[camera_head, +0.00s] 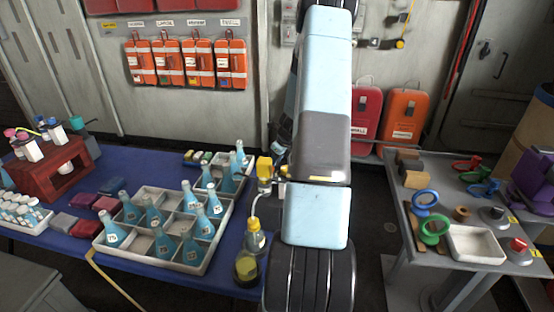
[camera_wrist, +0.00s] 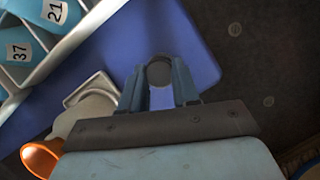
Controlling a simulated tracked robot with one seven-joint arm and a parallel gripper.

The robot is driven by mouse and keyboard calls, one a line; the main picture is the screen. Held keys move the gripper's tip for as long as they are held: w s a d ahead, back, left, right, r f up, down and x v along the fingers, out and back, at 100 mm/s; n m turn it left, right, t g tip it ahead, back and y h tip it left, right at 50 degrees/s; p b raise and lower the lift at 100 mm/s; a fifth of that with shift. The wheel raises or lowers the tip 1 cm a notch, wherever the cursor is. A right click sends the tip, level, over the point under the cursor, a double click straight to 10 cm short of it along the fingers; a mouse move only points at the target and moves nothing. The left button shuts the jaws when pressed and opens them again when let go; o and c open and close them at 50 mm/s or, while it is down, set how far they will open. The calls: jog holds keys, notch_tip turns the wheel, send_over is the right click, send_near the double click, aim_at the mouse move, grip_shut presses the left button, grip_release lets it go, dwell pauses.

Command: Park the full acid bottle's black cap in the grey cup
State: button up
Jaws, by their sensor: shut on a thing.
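My gripper (camera_wrist: 159,88) is shut on a small round dark cap (camera_wrist: 159,73), held between its two blue-grey fingertips. The cap is above the blue table near its edge in the wrist view. In the head view my arm hides the fingertips and the cap. Several blue labelled bottles stand in a pale divided crate (camera_head: 101,243); two of them, marked 21 (camera_wrist: 54,11) and 37 (camera_wrist: 18,50), show at the left of the wrist view. I cannot tell which bottle is the full acid one. I cannot make out the grey cup for certain.
A pale grey rounded object (camera_wrist: 92,104) and an orange piece (camera_wrist: 40,158) lie left of my gripper in the wrist view. A yellow-topped bottle (camera_head: 247,266) stands at the blue table's right edge. A grey side table (camera_head: 420,260) with coloured tools and a white tray is at right.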

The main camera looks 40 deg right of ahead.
jog(key=shift+f, duration=0.15)
jog(key=shift+f, duration=0.3)
dwell(0.5)
jog(key=o, duration=1.6)
jog(key=shift+r, duration=0.1)
jog(key=shift+r, duration=2.9)
